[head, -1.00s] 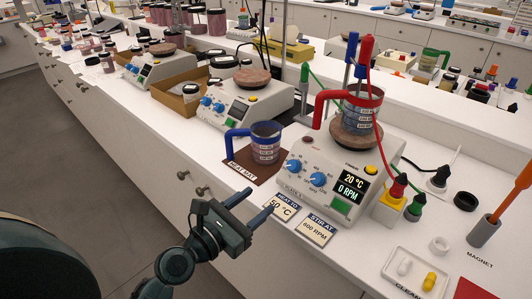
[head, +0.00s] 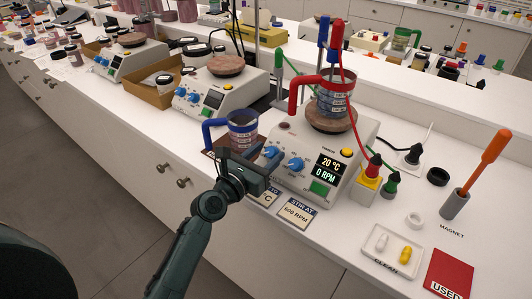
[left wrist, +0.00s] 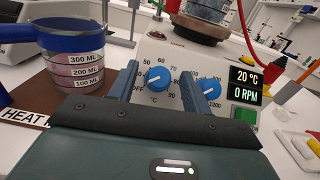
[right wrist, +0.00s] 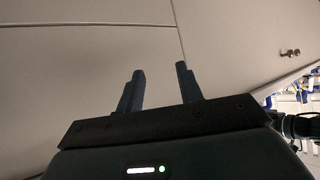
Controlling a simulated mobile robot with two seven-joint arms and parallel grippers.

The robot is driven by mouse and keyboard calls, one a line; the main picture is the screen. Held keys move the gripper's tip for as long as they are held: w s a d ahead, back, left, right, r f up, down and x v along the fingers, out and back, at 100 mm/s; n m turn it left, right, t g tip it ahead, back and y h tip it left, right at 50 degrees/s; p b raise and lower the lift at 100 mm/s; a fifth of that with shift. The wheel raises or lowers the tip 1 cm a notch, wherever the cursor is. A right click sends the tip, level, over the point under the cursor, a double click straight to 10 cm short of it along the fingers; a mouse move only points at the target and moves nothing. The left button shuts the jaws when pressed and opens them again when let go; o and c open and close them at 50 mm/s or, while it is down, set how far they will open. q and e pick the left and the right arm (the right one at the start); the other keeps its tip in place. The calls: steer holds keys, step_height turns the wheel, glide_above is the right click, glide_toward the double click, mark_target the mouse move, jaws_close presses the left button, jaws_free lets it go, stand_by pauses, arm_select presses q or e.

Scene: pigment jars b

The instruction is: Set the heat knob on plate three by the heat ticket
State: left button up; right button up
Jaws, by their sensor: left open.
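The nearest hot plate (head: 335,170) has two blue knobs and a display reading 20 °C and 0 RPM; its plate number is not readable. The heat knob (left wrist: 158,78), with a °C scale, is the left one. My left gripper (head: 256,157) is open in front of the panel; in the left wrist view its fingers (left wrist: 160,70) appear either side of the heat knob, contact unclear. The heat ticket (head: 268,199) is mostly hidden by my gripper, only "C" showing; earlier it read 50 °C. My right gripper (right wrist: 160,70) is open and empty, facing cabinet fronts.
The stir knob (left wrist: 207,90) is close right of the heat knob, partly behind a finger. A blue-handled beaker (head: 243,130) stands on the heat mat to the left. A red-handled beaker (head: 333,97) stands on the plate. The stir ticket (head: 297,213) reads 600 RPM.

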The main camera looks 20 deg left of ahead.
arm_select(q)
steer(key=shift+w, duration=0.15)
steer(key=shift+c, duration=0.2)
steer(key=c, duration=1)
steer(key=shift+o, duration=0.2)
steer(key=shift+f+m+h+b, duration=0.1)
steer(key=shift+m+h+b, duration=0.2)
